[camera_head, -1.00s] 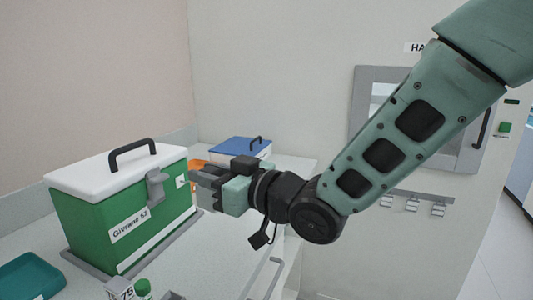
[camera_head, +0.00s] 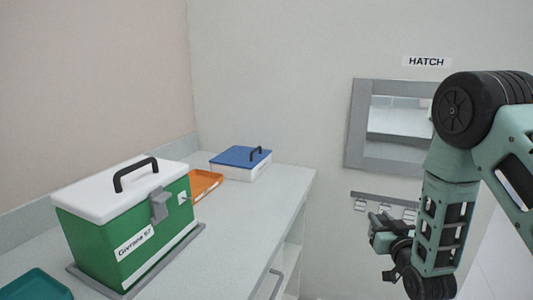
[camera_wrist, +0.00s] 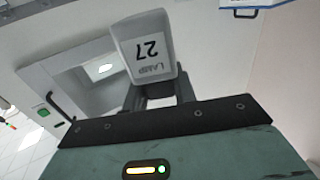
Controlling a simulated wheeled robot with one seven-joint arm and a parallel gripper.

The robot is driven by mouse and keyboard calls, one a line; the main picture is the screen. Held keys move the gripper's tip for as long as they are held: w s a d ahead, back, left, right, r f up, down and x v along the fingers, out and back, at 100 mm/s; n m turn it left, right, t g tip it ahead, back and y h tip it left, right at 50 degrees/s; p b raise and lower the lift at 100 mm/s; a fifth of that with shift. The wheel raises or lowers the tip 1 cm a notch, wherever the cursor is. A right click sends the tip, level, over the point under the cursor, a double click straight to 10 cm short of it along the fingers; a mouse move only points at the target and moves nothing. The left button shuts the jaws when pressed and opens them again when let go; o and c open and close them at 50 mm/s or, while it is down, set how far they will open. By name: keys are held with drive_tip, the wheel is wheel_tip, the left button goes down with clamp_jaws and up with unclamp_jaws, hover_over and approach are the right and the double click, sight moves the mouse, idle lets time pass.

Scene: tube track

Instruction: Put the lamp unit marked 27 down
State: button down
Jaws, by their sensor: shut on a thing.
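The lamp unit (camera_wrist: 146,45), a pale block labelled "LAMP 27", fills the top middle of the wrist view; its label reads upside down there. My gripper (camera_wrist: 160,92) is shut on it, with a dark finger on each side of its lower end. In the head view my gripper (camera_head: 382,238) is at the right, in front of the wall below the hatch and clear of the counter. I cannot make out the lamp unit in the head view.
The counter (camera_head: 240,225) holds a green box with a white lid (camera_head: 130,225), an orange tray (camera_head: 204,183), a blue-lidded white box (camera_head: 241,162) and a teal tray (camera_head: 38,286). A hook rail (camera_head: 372,199) is under the hatch (camera_head: 400,120). Bare counter lies front right.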

drive_tip(key=shift+s+d+f+h, duration=0.1)
drive_tip(key=shift+d+h, duration=0.05)
drive_tip(key=shift+d, duration=0.35)
drive_tip(key=shift+s+d+f+h, duration=0.1)
drive_tip(key=shift+d+h, duration=0.05)
drive_tip(key=shift+d, duration=0.35)
drive_tip(key=shift+a, duration=0.1)
drive_tip(key=s+a+r+n+g+y, duration=0.1)
drive_tip(key=a+r+n+y, duration=0.15)
drive_tip(key=a, duration=0.55)
drive_tip(key=s+a+r+n+g+y, duration=0.15)
drive_tip(key=a+y, duration=0.25)
drive_tip(key=a, duration=0.4)
drive_tip(key=s+a+r+n+y, duration=0.1)
drive_tip(key=a+r+n+y, duration=0.15)
drive_tip(key=a, duration=0.55)
drive_tip(key=s+a+r+n+g+y, duration=0.35)
drive_tip(key=s+a, duration=0.45)
drive_tip(key=a, duration=0.3)
drive_tip(key=s+a+r+n+g+y, duration=0.25)
drive_tip(key=s+a+g+y, duration=0.2)
drive_tip(key=s+a, duration=0.5)
drive_tip(key=shift+n+g, duration=0.25)
drive_tip(key=shift+n, duration=0.1)
drive_tip(key=f, duration=0.3)
drive_tip(key=a+f, duration=0.1)
drive_tip(key=f, duration=0.2)
drive_tip(key=w+a+f+p, duration=0.1)
drive_tip(key=f, duration=0.3)
drive_tip(key=shift+w, duration=0.1)
